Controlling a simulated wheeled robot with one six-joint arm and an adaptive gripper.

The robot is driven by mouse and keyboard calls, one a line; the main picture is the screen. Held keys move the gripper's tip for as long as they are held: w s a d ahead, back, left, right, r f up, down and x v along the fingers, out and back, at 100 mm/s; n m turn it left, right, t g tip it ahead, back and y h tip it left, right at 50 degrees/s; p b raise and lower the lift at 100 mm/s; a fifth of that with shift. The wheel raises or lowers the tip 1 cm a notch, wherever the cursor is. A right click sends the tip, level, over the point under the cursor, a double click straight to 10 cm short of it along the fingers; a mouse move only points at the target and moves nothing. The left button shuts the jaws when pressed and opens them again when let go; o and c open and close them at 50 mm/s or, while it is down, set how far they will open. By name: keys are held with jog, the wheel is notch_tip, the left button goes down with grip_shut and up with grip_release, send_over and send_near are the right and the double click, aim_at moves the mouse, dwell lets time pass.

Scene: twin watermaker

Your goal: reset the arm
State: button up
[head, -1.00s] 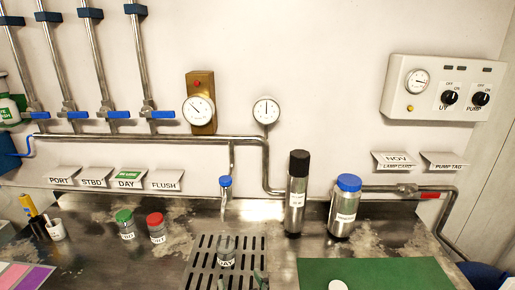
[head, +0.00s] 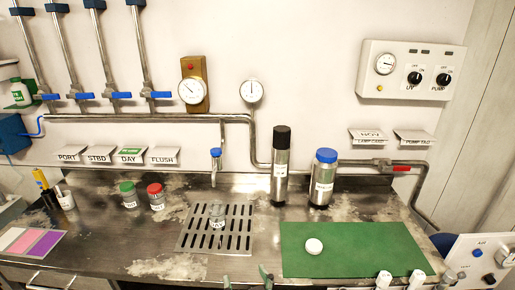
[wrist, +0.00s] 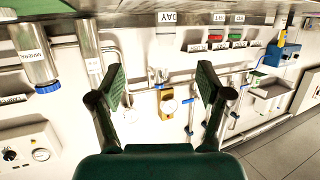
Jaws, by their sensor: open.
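My gripper (wrist: 163,88) is open and empty in the wrist view, its two dark green fingers wide apart. The wrist picture looks upside down, with the wall behind the fingers. In the head view, only the tips of my gripper (head: 246,278) show at the bottom edge, in front of the slotted drain grate (head: 183,246). A small clear jar (head: 217,216) stands on that grate, beyond the fingertips. The rest of the arm is out of the head view.
A green mat (head: 360,250) with a white round piece (head: 314,246) lies at right. Behind it stand a black-capped cylinder (head: 280,180) and a blue-capped bottle (head: 323,185). Green-lidded (head: 129,200) and red-lidded (head: 156,202) jars stand left. Pipes (head: 150,118) run along the wall.

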jog(key=s+d+f+m+h, duration=0.2)
jog(key=s+d+f, duration=1)
jog(key=s+d, duration=0.3)
jog(key=s+d+r+m+h, duration=0.1)
jog(key=s+d, duration=0.2)
jog(key=s, duration=0.8)
jog(key=s+d+r+m+t+h, duration=0.1)
jog(key=s+d+r+h, duration=0.1)
jog(key=s, duration=1)
jog(key=shift+s+d, duration=0.15)
jog(key=shift+d, duration=0.4)
